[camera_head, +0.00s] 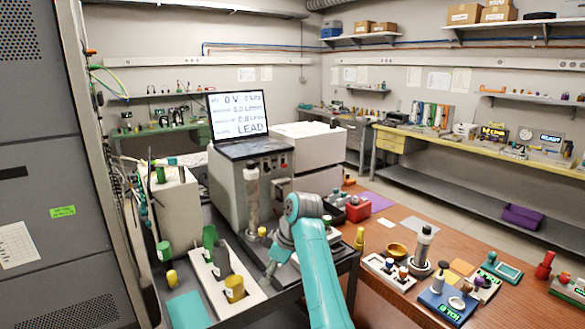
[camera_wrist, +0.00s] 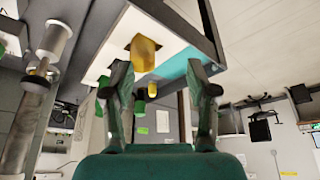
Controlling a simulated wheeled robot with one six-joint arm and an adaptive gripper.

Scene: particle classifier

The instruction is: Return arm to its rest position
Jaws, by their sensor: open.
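My teal arm (camera_head: 318,265) reaches up from the bottom of the head view and bends at the top near the grey instrument. My gripper (camera_head: 268,272) points down beside the right side of the white tray (camera_head: 213,277). In the wrist view my gripper (camera_wrist: 158,72) has its two fingers well apart with nothing held between them. In the head view this yellow container (camera_head: 235,288) stands upright in the tray, left of my gripper.
The instrument with its screen (camera_head: 238,115) reading LEAD stands behind my arm. Green containers (camera_head: 209,237) and a small yellow one (camera_head: 172,278) are at left.

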